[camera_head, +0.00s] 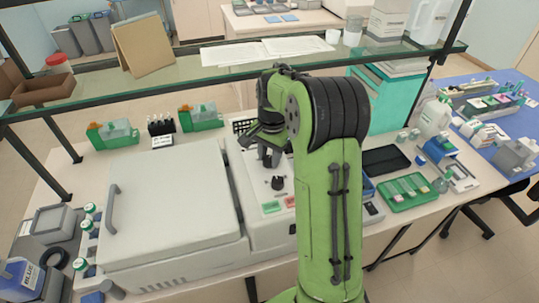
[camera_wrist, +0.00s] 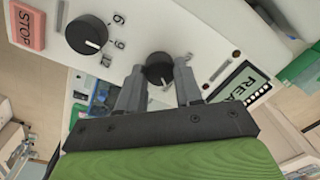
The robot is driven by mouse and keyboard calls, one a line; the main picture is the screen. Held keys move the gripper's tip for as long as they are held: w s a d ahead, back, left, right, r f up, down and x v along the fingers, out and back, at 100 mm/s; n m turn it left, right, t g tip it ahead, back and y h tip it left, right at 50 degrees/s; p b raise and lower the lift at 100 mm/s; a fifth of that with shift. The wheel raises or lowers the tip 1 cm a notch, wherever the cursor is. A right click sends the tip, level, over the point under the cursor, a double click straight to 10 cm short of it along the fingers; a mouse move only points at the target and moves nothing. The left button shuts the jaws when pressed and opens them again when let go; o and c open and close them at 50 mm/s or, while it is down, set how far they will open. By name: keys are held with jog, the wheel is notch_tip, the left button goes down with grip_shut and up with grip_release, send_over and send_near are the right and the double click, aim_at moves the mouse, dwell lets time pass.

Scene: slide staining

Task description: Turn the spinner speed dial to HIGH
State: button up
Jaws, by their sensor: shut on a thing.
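My gripper (camera_wrist: 160,82) is over the spinner's control panel, its two grey fingers on either side of a round black dial (camera_wrist: 159,66). It is shut on this dial, which has a pale pointer mark; its setting and any HIGH label cannot be read. In the head view my gripper (camera_head: 268,155) is at the upper part of the panel, and the arm hides the gripped dial. The spinner (camera_head: 170,210) is a large white machine with a closed lid and a grey handle.
A second black dial (camera_wrist: 86,35) with numbers beside it sits near the pink STOP button (camera_wrist: 28,25). A lit display (camera_wrist: 238,86) is at the right. A black tray (camera_head: 386,160) and a green slide tray (camera_head: 408,192) lie right of my arm. A glass shelf (camera_head: 150,85) spans behind.

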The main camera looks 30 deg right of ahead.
dwell(0.4)
jog(key=o, duration=1)
jog(key=shift+o, duration=0.2)
jog(key=shift+r, duration=0.1)
notch_tip(320, 180, up, 16)
jog(key=p, duration=0.1)
jog(key=shift+s+d+f+p, duration=0.15)
jog(key=shift+s+f+p, duration=0.05)
jog(key=shift+s+p, duration=0.2)
